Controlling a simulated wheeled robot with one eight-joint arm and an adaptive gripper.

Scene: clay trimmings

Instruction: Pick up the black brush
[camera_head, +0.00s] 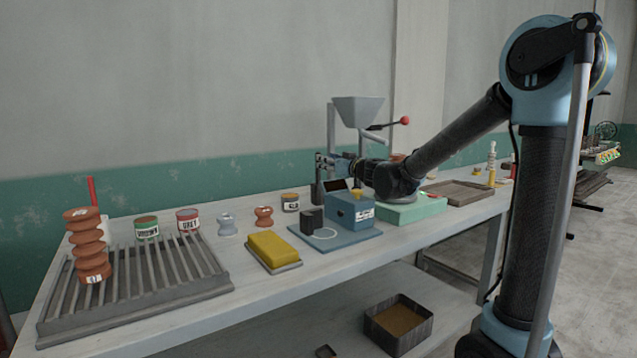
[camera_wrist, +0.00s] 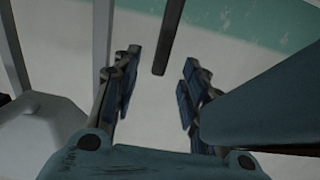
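My gripper (camera_head: 326,163) is at the back of the bench, beside the grey hopper stand, pointing left. The wrist view shows its two blue-padded fingers (camera_wrist: 158,88) apart, with nothing clamped between them. A dark, slim bar (camera_wrist: 168,38) comes down from the top edge toward the gap between the fingers; it may be the black brush, but I cannot tell. In the head view a dark upright thing (camera_head: 316,190) stands just below the gripper, partly covered by it. No bristles can be made out.
The grey hopper (camera_head: 358,110) with its red-knobbed lever (camera_head: 404,120) stands close to my gripper. A blue box (camera_head: 350,212) and a black block (camera_head: 312,219) are in front. The front bench edge is clear.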

